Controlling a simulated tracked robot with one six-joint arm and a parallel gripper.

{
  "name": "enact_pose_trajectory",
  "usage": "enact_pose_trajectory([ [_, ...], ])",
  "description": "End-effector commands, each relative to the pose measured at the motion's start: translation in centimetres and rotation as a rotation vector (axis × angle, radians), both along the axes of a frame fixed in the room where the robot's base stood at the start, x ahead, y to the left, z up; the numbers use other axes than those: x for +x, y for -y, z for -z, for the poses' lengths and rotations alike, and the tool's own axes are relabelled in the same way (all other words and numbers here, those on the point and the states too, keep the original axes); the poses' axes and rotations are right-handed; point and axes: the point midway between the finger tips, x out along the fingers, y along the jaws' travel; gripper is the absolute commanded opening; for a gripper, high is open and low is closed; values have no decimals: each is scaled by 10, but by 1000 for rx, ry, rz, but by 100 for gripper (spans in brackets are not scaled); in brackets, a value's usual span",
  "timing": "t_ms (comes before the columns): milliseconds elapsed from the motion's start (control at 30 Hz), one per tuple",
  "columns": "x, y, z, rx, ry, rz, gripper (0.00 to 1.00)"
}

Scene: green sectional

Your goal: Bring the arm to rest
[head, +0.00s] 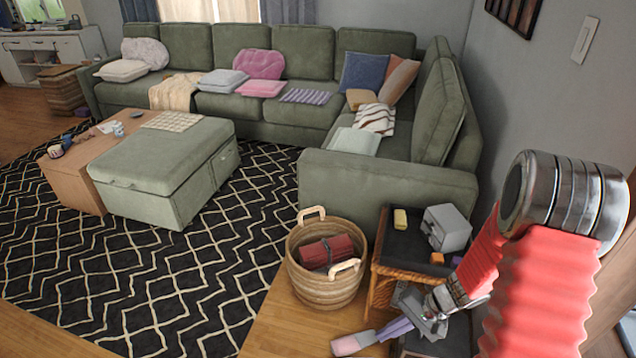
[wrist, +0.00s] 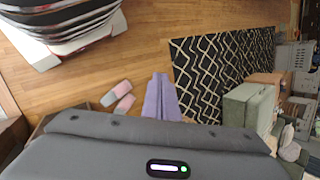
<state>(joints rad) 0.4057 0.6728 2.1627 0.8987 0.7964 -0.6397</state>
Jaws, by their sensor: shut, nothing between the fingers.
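My gripper (head: 382,333) is at the lower right of the head view, low beside the side table, at the end of my red arm, which bends down from the right edge. Its purple fingers lie together, shut and empty. In the wrist view the gripper (wrist: 160,78) points out over the wooden floor, its fingers side by side with nothing between them. A pair of pink and grey slippers (wrist: 117,95) lies to the left of the fingers there. A slipper (head: 350,344) shows close to the fingertips in the head view; I cannot tell the gap.
A wicker basket (head: 312,284) with a red roll stands left of a dark-topped side table (head: 399,250), which bears a yellow block, a grey box and small items. The green sectional (head: 390,185) and ottoman (head: 165,170) stand behind. The patterned rug (head: 190,275) is open floor.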

Motion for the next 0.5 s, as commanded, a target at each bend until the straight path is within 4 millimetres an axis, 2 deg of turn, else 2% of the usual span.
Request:
enact_pose_trajectory([
  [100,-7,-3,-26,-34,-8,-30,0],
  [500,-37,-5,-100,-178,-26,-119,0],
])
